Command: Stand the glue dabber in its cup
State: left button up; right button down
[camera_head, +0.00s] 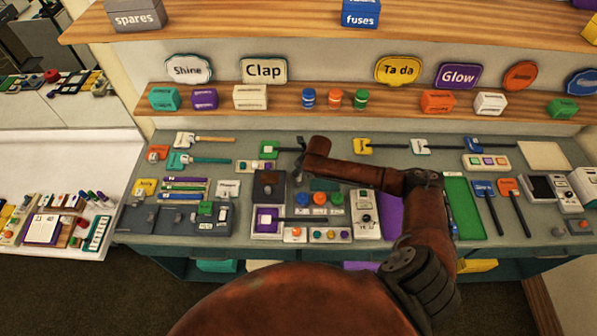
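I cannot tell for sure which object is the glue dabber or which is its cup; the labels here are too small to read. My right arm comes in from the lower right and reaches left across the bench. Its dark gripper (297,172) is small and points down beside a brown block (268,178). A green and white tag (269,149) with a short dark rod lies just behind it. I cannot see whether the fingers are open or hold anything. Several small round pots, blue (301,199), orange (319,198) and green, stand just in front. My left gripper is out of view.
The grey bench (330,139) is crowded. Tagged long-handled tools lie at the left, back and right, including a blue-tagged one (484,189). A grey device (366,224) and a green mat (461,210) lie near my arm. A wooden shelf (220,107) runs behind.

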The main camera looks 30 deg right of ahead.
jog(key=shift+f+b, duration=0.35)
jog(key=shift+f, duration=0.4)
dwell(1.2)
jog(key=shift+f, duration=0.25)
dwell(1.0)
jog(key=c, duration=1.7)
grip_release()
jog(key=shift+o, duration=0.6)
jog(key=shift+r+p, duration=3.5)
jog(key=shift+r, duration=0.55)
